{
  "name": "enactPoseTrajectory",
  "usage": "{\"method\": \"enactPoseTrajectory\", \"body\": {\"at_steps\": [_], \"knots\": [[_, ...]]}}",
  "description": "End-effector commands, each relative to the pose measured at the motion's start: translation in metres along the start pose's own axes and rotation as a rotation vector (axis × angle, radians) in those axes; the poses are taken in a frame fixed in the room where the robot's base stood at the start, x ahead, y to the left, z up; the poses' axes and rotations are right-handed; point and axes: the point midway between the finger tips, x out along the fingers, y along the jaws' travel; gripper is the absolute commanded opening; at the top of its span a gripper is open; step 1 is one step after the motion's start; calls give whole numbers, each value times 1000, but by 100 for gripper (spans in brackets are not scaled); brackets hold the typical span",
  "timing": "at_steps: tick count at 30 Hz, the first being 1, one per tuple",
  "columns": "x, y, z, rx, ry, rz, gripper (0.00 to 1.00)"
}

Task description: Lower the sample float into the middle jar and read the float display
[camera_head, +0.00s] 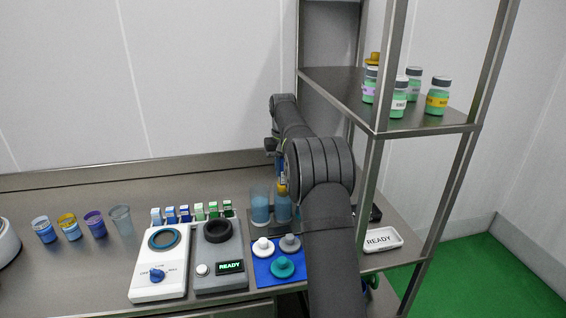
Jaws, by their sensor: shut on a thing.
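My gripper (281,168) is at the back of the bench, partly hidden by my own dark arm. It is shut on a slim yellow-and-blue piece, seemingly the sample float (282,187), upright just over the jars. Its lower end lies at or near the mouth of the middle jar (283,212); I cannot tell whether it is inside. The left jar (260,206) holds blue liquid, and a third is mostly hidden behind my arm. A white-framed display (382,239) to the right reads READY; a grey device (218,257) also has a screen reading READY.
A white device (159,264) with a blue knob stands left of the grey one. A blue mat (263,276) bears white, grey and teal knobbed pieces. Several cups (96,224) stand left. A metal shelf (425,122) with green bottles rises close on the right.

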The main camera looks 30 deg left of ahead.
Motion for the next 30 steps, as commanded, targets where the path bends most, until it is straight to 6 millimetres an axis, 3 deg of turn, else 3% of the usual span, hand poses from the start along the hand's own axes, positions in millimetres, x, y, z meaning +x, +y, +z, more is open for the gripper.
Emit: {"method": "enactPoseTrajectory", "body": {"at_steps": [18,30], "knots": [[49,0,0,0,0,0,0],[62,0,0,0,1,0,0]]}}
